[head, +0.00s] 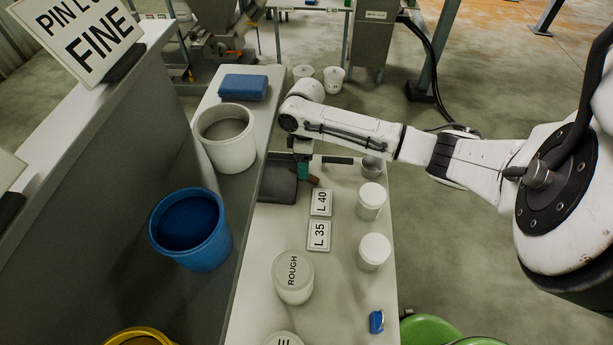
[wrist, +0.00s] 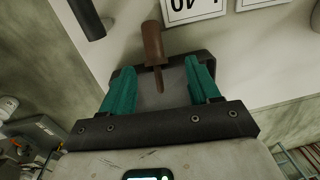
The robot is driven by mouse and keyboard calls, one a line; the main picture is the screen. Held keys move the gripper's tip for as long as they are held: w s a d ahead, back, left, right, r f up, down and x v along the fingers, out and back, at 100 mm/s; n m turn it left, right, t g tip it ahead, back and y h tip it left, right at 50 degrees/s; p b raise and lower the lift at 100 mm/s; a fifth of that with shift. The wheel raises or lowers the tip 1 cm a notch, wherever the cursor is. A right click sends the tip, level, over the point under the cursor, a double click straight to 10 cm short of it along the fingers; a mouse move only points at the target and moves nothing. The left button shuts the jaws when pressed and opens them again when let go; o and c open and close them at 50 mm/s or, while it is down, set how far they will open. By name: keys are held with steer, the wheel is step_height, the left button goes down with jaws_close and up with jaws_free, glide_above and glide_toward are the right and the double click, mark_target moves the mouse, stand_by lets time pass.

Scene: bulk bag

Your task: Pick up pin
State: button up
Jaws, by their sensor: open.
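The pin (wrist: 153,48) is a brown, rust-coloured piece with a thick head and a thinner shank. In the wrist view it lies over the edge of a dark grey tray (wrist: 172,96), its shank pointing back toward my gripper (wrist: 161,82). My gripper is open, its two teal fingers on either side of the shank's line, with nothing held between them. Whether the fingertips reach around the pin's shank is hard to tell. In the head view my gripper (head: 302,170) is over the tray (head: 276,184), and a small reddish part of the pin (head: 313,181) shows beside it.
L 40 (head: 321,203) and L 35 (head: 319,236) plates lie on the bench near the tray. White lidded jars (head: 372,200) stand right, a ROUGH tub (head: 293,278) in front. A dark cylinder (wrist: 86,18) is near the fingers. A blue bucket (head: 190,230) stands left.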

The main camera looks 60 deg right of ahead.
steer(key=shift+d+f+p, duration=0.1)
steer(key=shift+f+p, duration=0.25)
steer(key=shift+f, duration=2.3)
jaws_close()
steer(key=shift+r, duration=0.1)
steer(key=shift+r, duration=0.5)
step_height(320, 180, up, 2)
steer(key=shift+r, duration=0.1)
steer(key=s+a+r, duration=0.4)
steer(key=s+r, duration=0.5)
steer(key=s, duration=0.4)
steer(key=shift+s+r, duration=0.3)
steer(key=shift+r, duration=0.05)
